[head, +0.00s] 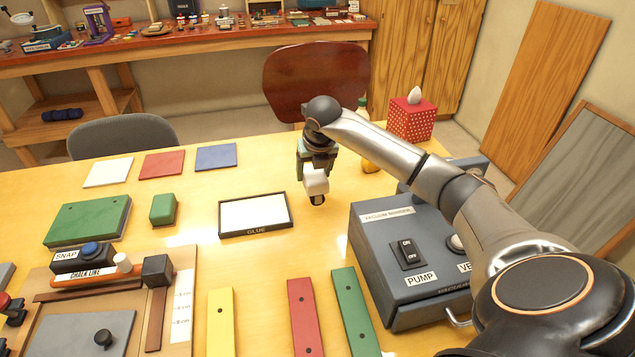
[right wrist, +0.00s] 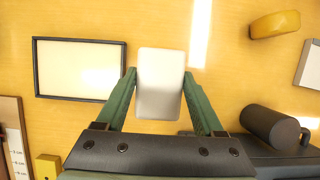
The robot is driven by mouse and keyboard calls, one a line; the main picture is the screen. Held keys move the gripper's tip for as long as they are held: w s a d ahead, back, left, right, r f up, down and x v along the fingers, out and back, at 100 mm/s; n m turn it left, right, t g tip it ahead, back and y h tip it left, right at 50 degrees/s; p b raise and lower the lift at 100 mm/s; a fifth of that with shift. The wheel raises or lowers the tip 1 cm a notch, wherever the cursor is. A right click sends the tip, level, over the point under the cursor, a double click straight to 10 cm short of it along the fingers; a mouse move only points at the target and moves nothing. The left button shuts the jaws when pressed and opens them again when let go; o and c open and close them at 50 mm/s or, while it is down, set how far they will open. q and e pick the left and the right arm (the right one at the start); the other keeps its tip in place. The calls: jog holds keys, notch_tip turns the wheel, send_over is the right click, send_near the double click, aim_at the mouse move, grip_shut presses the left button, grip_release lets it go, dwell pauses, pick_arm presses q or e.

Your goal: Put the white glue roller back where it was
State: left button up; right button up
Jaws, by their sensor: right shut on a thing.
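The white glue roller (head: 316,182) is held in my right gripper (head: 315,168) above the yellow table, to the right of the glue tray. In the right wrist view the white glue roller (right wrist: 160,84) sits between the green fingers of my right gripper (right wrist: 160,95), which touch its two sides. The black-framed tray with a white inside and the label GLUE (head: 254,231) lies flat on the table; in the right wrist view the tray (right wrist: 36,70) is left of the roller, apart from it. My left gripper is not in view.
The grey vacuum bagger box (head: 385,209) stands right of the roller under my right arm. Yellow (head: 221,325), red (head: 304,318) and green (head: 356,315) strips lie in front. A chalk line fixture (head: 95,275) is at the left. The table around the tray is mostly clear.

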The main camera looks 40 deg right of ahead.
jog(key=shift+d+f, duration=0.2)
jog(key=shift+d, duration=0.05)
jog(key=shift+d+f+p, duration=0.15)
jog(key=shift+f+p, duration=0.05)
jog(key=shift+f, duration=0.75)
jog(key=shift+d+f+p, duration=0.15)
jog(key=shift+f+p, duration=0.05)
jog(key=shift+f, duration=0.75)
jog(key=o, duration=0.9)
jog(key=shift+f, duration=0.15)
jog(key=shift+c, duration=0.2)
jog(key=o, duration=0.5)
jog(key=shift+c, duration=0.2)
jog(key=b+v, duration=0.1)
jog(key=v, duration=1.1)
jog(key=shift+s+a, duration=0.1)
